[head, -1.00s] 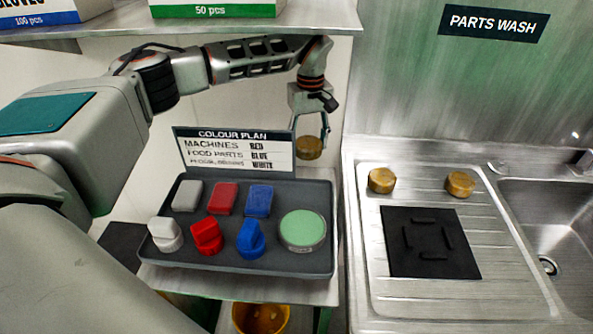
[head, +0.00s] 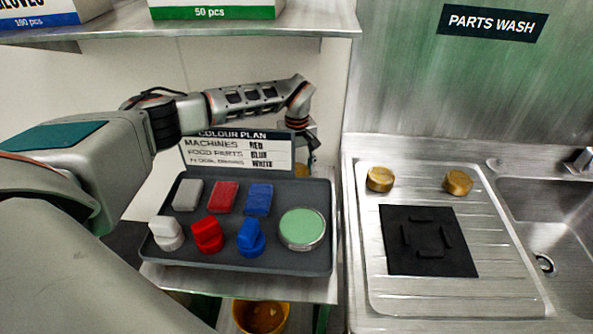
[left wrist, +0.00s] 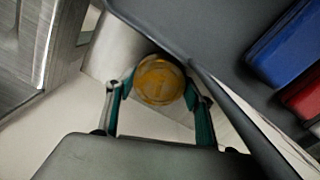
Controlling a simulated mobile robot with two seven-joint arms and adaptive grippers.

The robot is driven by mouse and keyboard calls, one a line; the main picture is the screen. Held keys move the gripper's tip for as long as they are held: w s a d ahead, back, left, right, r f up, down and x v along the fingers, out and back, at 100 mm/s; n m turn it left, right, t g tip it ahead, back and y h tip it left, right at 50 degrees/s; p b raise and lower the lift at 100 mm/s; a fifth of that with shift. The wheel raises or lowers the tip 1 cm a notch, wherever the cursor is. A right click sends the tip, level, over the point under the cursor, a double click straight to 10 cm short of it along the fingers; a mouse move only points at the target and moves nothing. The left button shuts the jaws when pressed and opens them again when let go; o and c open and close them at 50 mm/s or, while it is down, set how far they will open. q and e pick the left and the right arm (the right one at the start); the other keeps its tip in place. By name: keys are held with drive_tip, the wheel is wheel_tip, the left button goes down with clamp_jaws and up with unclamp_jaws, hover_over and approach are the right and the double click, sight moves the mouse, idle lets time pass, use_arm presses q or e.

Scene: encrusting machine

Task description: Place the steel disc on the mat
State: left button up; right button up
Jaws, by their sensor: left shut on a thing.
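My left gripper (left wrist: 157,92) is shut on a round steel disc (left wrist: 158,78) with a yellow-brown coating; a finger presses on each side of it. In the head view the gripper (head: 302,150) hangs low behind the right end of the sign, and only a bit of the disc (head: 301,171) shows behind the tray's back edge. The black square mat (head: 428,238) lies on the ribbed steel drainer to the right, with several short raised bars and nothing on it. Two similar brownish discs (head: 380,179) (head: 458,182) stand behind the mat. My right gripper is not in view.
A dark tray (head: 320,262) holds white, red and blue blocks and knobs and a green-topped tin (head: 302,229). A colour plan sign (head: 236,150) stands behind it. A shelf (head: 200,30) with boxes hangs above. A sink (head: 560,230) is at right.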

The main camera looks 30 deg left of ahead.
use_arm(q)
drive_tip(key=shift+f, duration=0.25)
drive_tip(key=shift+f, duration=0.15)
drive_tip(key=o, duration=1.4)
